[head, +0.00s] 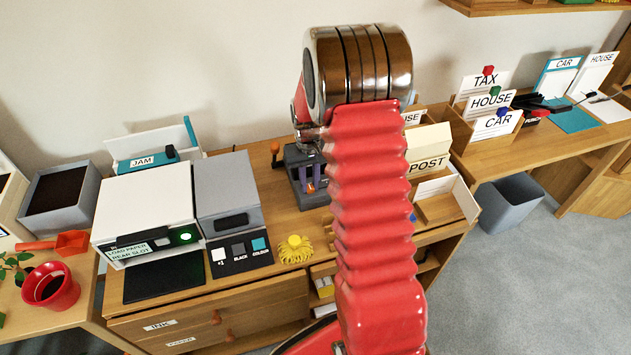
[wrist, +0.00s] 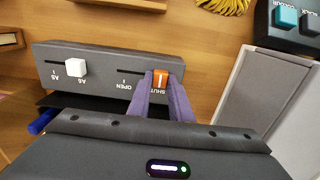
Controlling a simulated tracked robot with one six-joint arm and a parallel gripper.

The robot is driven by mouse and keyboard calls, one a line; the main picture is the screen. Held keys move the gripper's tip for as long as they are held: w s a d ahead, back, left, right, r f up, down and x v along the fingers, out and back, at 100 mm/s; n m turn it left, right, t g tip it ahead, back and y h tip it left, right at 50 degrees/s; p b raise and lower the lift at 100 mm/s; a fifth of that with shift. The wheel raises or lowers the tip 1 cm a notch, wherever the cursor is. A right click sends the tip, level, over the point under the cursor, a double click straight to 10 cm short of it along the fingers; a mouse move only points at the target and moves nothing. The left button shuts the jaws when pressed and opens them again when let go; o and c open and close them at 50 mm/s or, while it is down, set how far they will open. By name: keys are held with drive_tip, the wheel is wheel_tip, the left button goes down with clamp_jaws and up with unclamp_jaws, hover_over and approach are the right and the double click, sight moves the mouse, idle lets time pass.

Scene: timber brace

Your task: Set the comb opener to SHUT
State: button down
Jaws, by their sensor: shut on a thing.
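The comb opener is a dark grey machine (head: 293,160), partly hidden by my arm in the head view. In the wrist view its front panel (wrist: 100,55) shows upside down, with a slot marked OPEN and SHUT. An orange slider knob (wrist: 161,75) stands at the SHUT end of that slot. My gripper (wrist: 160,85) has purple fingers, one on each side of the orange knob, and is shut on it. In the head view my gripper (head: 308,180) is low at the machine's front. A white slider knob (wrist: 75,68) sits in a second slot with paper-size labels.
A yellow tassel-like bundle (head: 295,250) lies on the desk in front. A POST holder (head: 430,150) stands to the right. Bare wood lies around the machine's front.

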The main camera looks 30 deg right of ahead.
sight(308, 186)
drive_tip(key=shift+w+a, duration=0.1)
drive_tip(key=shift+a, duration=0.2)
drive_tip(key=c, duration=1.9)
unclamp_jaws()
drive_tip(key=o, duration=0.3)
drive_tip(key=shift+d, duration=0.1)
wheel_tip(308, 186, up, 14)
drive_tip(key=shift+f, duration=0.1)
